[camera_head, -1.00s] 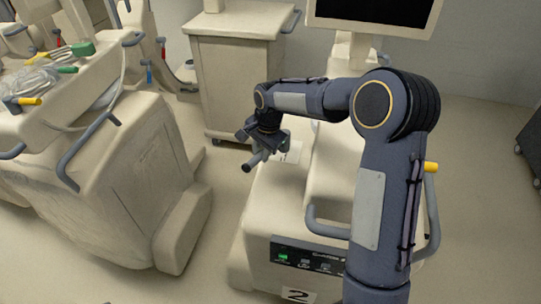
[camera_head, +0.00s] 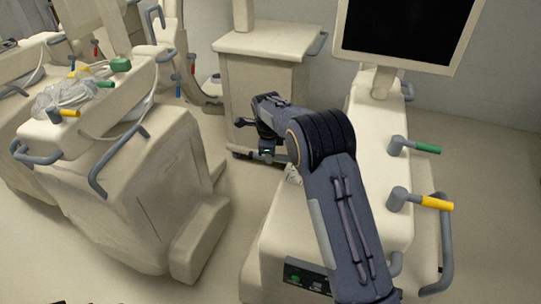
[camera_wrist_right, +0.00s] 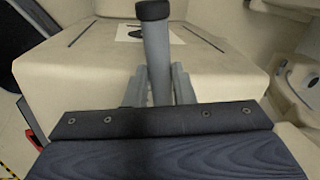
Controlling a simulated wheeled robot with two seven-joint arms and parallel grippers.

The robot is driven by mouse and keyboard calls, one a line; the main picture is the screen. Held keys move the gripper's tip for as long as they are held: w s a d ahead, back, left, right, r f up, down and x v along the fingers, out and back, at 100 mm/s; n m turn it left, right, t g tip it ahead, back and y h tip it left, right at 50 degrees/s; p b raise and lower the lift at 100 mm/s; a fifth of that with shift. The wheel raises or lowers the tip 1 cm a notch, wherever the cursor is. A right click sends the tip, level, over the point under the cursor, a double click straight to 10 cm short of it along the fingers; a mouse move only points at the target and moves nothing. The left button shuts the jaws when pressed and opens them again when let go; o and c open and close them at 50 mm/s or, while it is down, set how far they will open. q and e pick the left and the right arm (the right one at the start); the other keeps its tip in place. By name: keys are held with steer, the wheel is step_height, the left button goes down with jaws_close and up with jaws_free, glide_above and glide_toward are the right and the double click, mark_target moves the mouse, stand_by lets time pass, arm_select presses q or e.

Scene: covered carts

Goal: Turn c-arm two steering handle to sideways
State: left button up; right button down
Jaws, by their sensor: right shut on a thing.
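C-arm two is the cream cart (camera_head: 385,125) on the right, with a monitor above it. In the right wrist view, a grey steering handle with a dark end (camera_wrist_right: 155,45) stands up between the fingers of my right gripper (camera_wrist_right: 161,80). The gripper is shut on it. A cream cart surface with a white label (camera_wrist_right: 148,34) lies behind the handle. In the head view my right gripper (camera_head: 260,152) is at the left side of the cart, partly behind my arm, and I cannot make out the handle there. My left gripper is out of view.
A green-tipped lever (camera_head: 428,148) and a yellow-tipped lever (camera_head: 435,204) stick out of the cart's right side. Another covered cart (camera_head: 145,200) stands at left, with clear floor between. A cream cabinet (camera_head: 262,75) stands behind.

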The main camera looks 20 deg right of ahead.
steer(key=shift+w+d+r+m+p, duration=0.1)
steer(key=shift+w+d+m+p, duration=0.25)
steer(key=shift+w+m, duration=0.3)
steer(key=shift+w+d+r+m+p, duration=0.1)
steer(key=shift+w+d+m+p, duration=0.2)
steer(key=shift+w+m, duration=0.3)
steer(key=c, duration=1.2)
jaws_free()
steer(key=shift+f, duration=0.1)
steer(key=shift+c, duration=0.2)
steer(key=shift+s, duration=0.1)
steer(key=r, duration=0.5)
steer(key=s+a+r+b, duration=0.1)
steer(key=r, duration=0.1)
steer(key=shift+s+r, duration=0.1)
steer(key=shift+r, duration=0.25)
steer(key=shift+f, duration=0.1)
